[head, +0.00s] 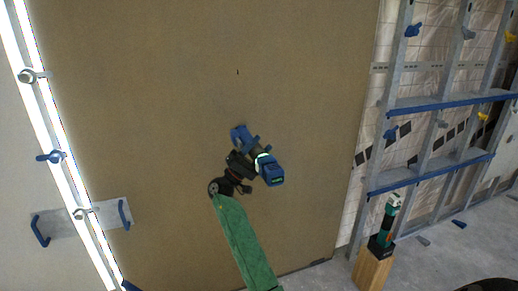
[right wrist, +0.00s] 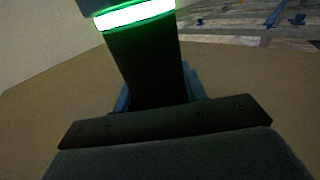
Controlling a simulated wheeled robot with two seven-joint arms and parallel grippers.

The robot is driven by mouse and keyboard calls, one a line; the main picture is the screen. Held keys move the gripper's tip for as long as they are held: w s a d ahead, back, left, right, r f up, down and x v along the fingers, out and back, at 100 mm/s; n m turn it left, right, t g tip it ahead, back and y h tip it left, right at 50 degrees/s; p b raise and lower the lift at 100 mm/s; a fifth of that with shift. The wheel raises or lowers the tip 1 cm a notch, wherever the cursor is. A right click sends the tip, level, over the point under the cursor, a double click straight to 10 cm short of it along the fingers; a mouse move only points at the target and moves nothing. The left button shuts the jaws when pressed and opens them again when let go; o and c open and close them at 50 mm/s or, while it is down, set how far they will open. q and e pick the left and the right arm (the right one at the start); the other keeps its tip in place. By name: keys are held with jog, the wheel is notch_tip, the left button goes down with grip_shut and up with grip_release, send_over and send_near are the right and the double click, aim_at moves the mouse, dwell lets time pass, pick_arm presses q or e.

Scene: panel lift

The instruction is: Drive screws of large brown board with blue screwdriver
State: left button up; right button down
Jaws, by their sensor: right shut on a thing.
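The large brown board (head: 150,110) stands upright and fills most of the head view. A small dark mark (head: 237,72) shows on its upper middle; I cannot tell if it is a screw. The blue screwdriver (head: 270,168) is in front of the board's middle. My right gripper (head: 243,165) is shut on the screwdriver, at the end of my green arm. In the right wrist view the screwdriver's dark grip and glowing green band (right wrist: 135,14) are close up, and its front end is hidden. I cannot tell whether the tool touches the board. My left gripper is not in view.
A bright light strip (head: 62,165) with clamps runs along the board's left edge. A metal stud frame (head: 425,110) with blue rails stands at the right. A teal tool (head: 388,222) stands on a wooden block (head: 372,270) at the lower right.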

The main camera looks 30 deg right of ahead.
aim_at(264, 154)
jog(key=shift+s, duration=0.1)
jog(key=shift+s+a+b, duration=0.3)
jog(key=shift+s, duration=0.75)
jog(key=shift+s+a+b, duration=0.25)
jog(key=shift+s+b, duration=0.05)
jog(key=shift+s, duration=0.7)
jog(key=shift+r, duration=0.1)
